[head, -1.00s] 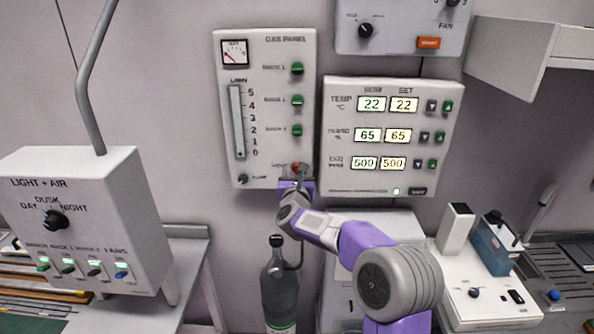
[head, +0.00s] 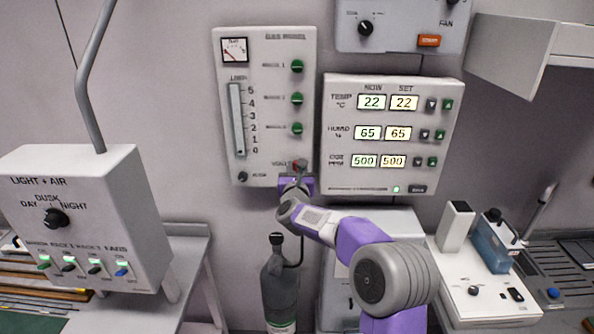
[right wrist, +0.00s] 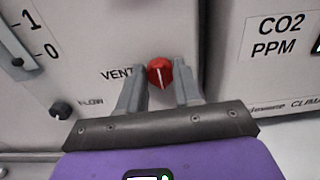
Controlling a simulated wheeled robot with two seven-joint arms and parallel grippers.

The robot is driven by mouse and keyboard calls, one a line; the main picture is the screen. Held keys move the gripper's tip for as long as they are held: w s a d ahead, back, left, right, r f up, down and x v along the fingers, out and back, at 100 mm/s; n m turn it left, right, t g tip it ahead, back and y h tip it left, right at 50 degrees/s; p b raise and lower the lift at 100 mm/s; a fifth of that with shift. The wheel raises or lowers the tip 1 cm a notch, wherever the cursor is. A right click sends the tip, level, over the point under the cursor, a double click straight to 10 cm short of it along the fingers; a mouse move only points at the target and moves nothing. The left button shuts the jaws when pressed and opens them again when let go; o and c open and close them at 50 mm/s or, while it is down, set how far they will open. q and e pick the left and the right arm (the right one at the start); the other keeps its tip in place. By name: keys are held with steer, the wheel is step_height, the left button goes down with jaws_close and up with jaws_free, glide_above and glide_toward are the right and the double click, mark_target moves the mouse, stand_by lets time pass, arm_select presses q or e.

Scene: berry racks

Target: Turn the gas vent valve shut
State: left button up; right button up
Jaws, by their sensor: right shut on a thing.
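The gas panel (head: 267,210) is a pale upright box on the wall, with a dial gauge (head: 234,50) at its top left and several green knobs. The red vent valve knob (right wrist: 160,72) is beside the word VENT in the right wrist view, with a white mark on its face. It shows small in the head view (head: 300,165), partly covered by my gripper. My right gripper (right wrist: 160,78) is shut on the red knob, one finger on each side. My left gripper is not in view.
The climate panel (head: 392,88) is close on the right of the gas panel. A dark gas bottle (head: 279,290) stands below. A black flow knob (right wrist: 61,110) is left of my fingers. A light and air box (head: 90,185) stands at the left.

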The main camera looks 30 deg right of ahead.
steer(key=n+b, duration=0.2)
steer(key=n, duration=0.1)
steer(key=shift+a+f+n, duration=0.1)
steer(key=shift+n, duration=0.3)
steer(key=n, duration=0.3)
steer(key=shift+n+b, duration=0.3)
steer(key=shift+b, duration=0.05)
steer(key=n, duration=0.4)
steer(key=shift+n, duration=0.3)
steer(key=n+p, duration=0.1)
steer(key=n, duration=0.4)
steer(key=shift+n, duration=0.4)
steer(key=shift+f, duration=0.1)
steer(key=o, duration=1)
steer(key=shift+o, duration=0.2)
